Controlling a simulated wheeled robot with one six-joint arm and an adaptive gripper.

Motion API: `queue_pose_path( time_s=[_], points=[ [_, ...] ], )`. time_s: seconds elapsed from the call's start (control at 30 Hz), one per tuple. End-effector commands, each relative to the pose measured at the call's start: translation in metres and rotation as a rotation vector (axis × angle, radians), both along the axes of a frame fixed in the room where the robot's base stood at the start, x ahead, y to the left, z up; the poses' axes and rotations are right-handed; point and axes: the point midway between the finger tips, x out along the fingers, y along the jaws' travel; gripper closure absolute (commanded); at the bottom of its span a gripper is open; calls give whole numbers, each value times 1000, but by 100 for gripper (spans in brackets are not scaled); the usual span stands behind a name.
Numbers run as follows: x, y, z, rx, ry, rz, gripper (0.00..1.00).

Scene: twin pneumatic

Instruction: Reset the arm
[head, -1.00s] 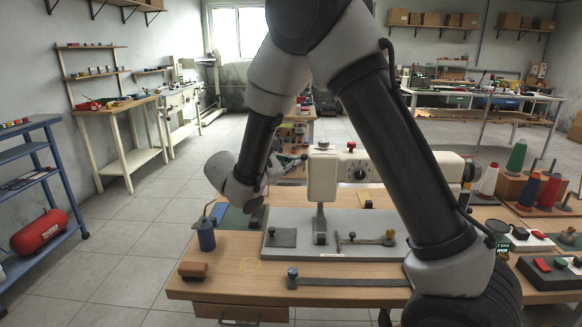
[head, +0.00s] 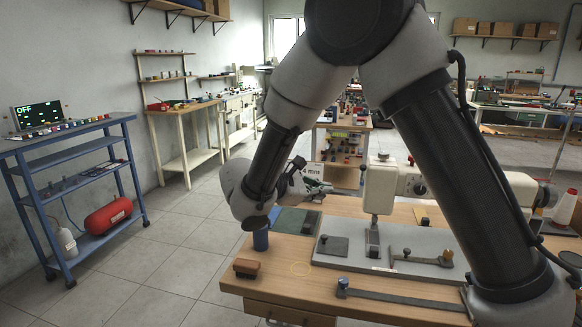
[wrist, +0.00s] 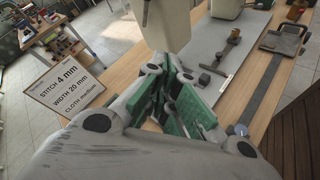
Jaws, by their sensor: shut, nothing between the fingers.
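My arm fills much of the head view, bent in the middle, with its lower part at the right and its wrist at the left end of the sewing table. My gripper (wrist: 190,112) shows in the wrist view with its green-padded fingers shut and nothing between them. In the head view the wrist and other arm parts mostly hide it. The gripper hangs over the table (head: 262,284), near the cream sewing machine (head: 380,187). The machine also shows at the top of the wrist view (wrist: 181,22).
A metal rule (head: 405,302) lies along the front. A sign reading 4 mm (wrist: 66,78) stands near the gripper. A blue cart (head: 75,190) stands left; the floor between is clear.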

Motion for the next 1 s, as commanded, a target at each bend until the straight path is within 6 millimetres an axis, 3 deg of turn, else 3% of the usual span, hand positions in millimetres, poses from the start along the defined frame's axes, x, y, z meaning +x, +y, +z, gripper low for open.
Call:
queue_pose_path(
  time_s=[0.1,0.3,0.5,0.7,0.83,1.0],
  points=[
    [-40,-28,-20,123,95,-125,100],
    [-103,-86,-12,432,136,-403,100],
    [-166,-134,10,811,63,-691,100],
    [-220,-166,38,1197,-127,-929,100],
    [-247,-185,58,1385,-287,-1022,100],
    [-269,-214,84,1494,-481,-1051,100]
  ],
)
